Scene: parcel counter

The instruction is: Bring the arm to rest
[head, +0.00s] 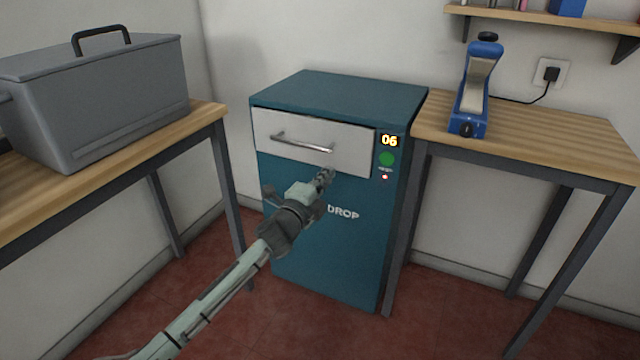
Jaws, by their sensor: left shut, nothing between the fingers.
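My left arm comes in from the lower left, stretched out toward the teal drop cabinet (330,256). My left gripper (326,176) is shut and empty. It shows in front of the cabinet, just below the silver handle (303,143) of the white drawer front (350,152). The drawer looks closed. I cannot tell whether the fingertips touch the cabinet. My right gripper is not in view.
A grey lidded box (125,95) stands on the left wooden table (205,113). A blue device (476,88) stands on the right table (570,140). The cabinet shows "06" on its display (389,141) above a green button (387,159). Red floor (440,315) lies open in front.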

